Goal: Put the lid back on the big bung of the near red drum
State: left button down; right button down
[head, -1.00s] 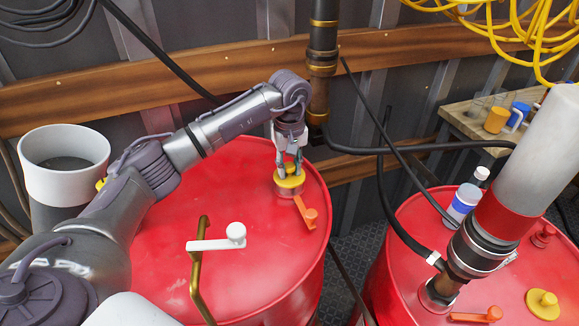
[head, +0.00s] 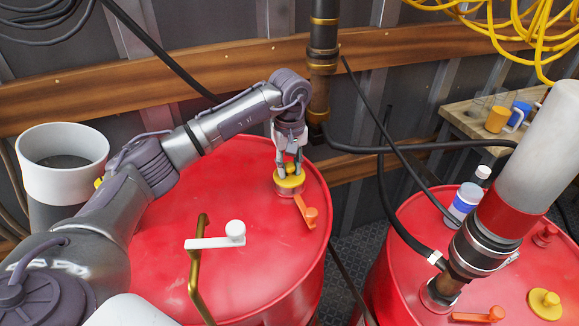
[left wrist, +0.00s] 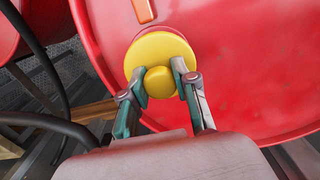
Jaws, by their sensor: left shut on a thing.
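The near red drum (head: 265,237) stands in the left middle of the head view. A yellow lid (head: 290,182) with a raised knob sits at the top of this bung. My left gripper (head: 289,171) points down and is shut on the lid's knob. In the left wrist view the fingers (left wrist: 160,88) are at both sides of the knob of the yellow lid (left wrist: 160,52). The lid hides the bung's opening, and I cannot tell whether it is fully seated. My right gripper is not in view.
An orange lever (head: 306,211) lies beside the bung. A second red drum (head: 400,250) at right carries a pump (head: 480,240), a bottle (head: 466,200) and another yellow lid (head: 545,304). Black hoses hang between the drums.

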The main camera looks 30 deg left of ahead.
pick_arm(q)
jog(key=shift+c, duration=1.6)
grip_release()
jog(key=shift+r, duration=0.15)
jog(key=shift+r+p, duration=1.85)
jog(key=shift+r, duration=1.5)
grip_shut()
